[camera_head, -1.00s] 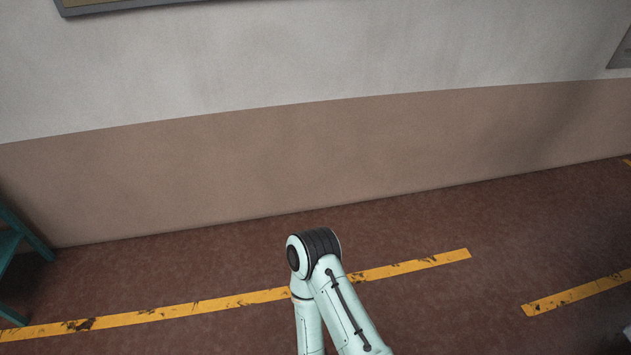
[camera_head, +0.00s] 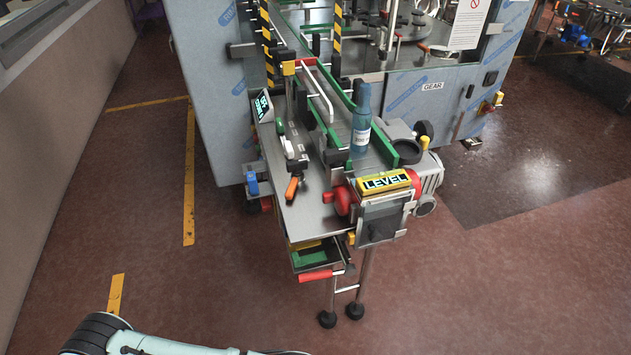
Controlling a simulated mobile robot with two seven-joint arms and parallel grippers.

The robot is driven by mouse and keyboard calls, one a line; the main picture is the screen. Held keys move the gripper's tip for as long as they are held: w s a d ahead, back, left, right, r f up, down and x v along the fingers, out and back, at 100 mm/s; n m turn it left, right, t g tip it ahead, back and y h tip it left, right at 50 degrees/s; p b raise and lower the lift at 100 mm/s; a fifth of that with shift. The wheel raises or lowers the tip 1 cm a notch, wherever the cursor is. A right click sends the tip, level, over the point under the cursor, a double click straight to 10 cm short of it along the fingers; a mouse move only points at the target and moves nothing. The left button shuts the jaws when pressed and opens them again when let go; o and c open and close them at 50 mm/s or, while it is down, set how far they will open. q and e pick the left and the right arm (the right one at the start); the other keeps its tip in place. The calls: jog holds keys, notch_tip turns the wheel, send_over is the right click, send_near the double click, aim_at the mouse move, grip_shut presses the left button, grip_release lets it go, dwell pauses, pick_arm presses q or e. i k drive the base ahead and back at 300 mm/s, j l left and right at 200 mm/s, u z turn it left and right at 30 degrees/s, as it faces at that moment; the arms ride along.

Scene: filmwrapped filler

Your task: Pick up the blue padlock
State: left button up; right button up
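A small blue item (camera_head: 252,184) hangs at the left side of the machine's front table, near its edge. It may be the blue padlock, but it is too small to tell. Another small blue item (camera_head: 574,33) shows far off at the upper right, also unclear. Part of one of my arms shows at the bottom left, well short of the machine. Neither of my grippers is in view.
A filling machine (camera_head: 220,100) with a conveyor, a blue bottle (camera_head: 361,118), a yellow LEVEL display (camera_head: 385,182) and an open drawer (camera_head: 313,258) stands ahead. An orange-handled tool (camera_head: 292,188) lies on its table. Brown floor is free in front and at left, beside the wall.

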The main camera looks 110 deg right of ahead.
aim_at(251, 179)
jog(key=z, duration=3.2)
jog(key=i+j+z, duration=0.1)
jog(key=i+j, duration=0.15)
jog(key=i+j+z, duration=0.1)
jog(key=j, duration=0.3)
jog(key=i, duration=0.1)
